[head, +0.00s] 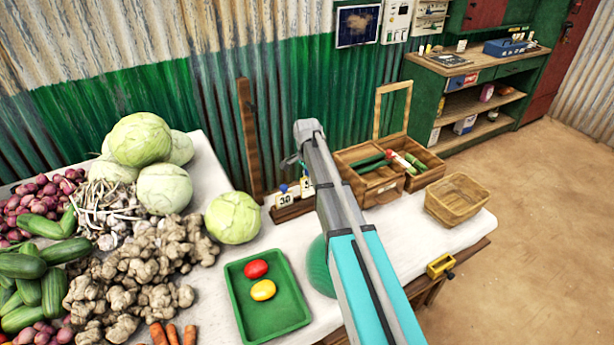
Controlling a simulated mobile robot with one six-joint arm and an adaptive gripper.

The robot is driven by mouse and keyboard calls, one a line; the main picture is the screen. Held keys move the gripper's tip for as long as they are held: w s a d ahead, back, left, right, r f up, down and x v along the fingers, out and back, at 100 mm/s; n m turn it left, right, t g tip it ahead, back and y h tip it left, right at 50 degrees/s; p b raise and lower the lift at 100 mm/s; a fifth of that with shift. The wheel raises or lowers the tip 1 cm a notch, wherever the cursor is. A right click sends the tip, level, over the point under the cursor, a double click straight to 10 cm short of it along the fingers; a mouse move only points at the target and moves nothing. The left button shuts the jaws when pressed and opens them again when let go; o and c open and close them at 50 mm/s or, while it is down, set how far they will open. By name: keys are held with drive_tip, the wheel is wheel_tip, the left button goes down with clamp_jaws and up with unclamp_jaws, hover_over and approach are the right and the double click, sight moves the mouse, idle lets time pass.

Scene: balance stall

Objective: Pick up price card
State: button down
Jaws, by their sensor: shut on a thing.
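A white price card (285,199) with dark figures, which look like "30", shows at a small wooden holder (292,212) on the white-covered table. A second pale card (307,186) shows partly beside my arm. My gripper (293,161) is mostly hidden behind my arm's end link, just above the cards; only a small grey part shows at its left. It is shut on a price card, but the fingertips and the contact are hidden. I cannot tell whether the held card is clear of the holder.
Cabbages (232,217), ginger (130,285) and other vegetables crowd the left. A green tray (243,327) holds a red and a yellow item. A green bowl (319,268) is partly behind my arm. Wooden boxes (384,190) and an empty basket (457,199) stand right. A wooden post (249,135) stands behind.

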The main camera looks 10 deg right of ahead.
drive_tip(key=s+d+r+p, duration=0.2)
drive_tip(key=s+r+p, duration=0.4)
drive_tip(key=s, duration=0.5)
drive_tip(key=shift+s+d+r+p, duration=0.2)
drive_tip(key=shift+s+r+p, duration=0.2)
drive_tip(key=shift+r, duration=0.4)
drive_tip(key=shift+r, duration=0.2)
drive_tip(key=shift+r+p, duration=1.55)
drive_tip(key=shift+p, duration=0.15)
drive_tip(key=shift+a, duration=0.15)
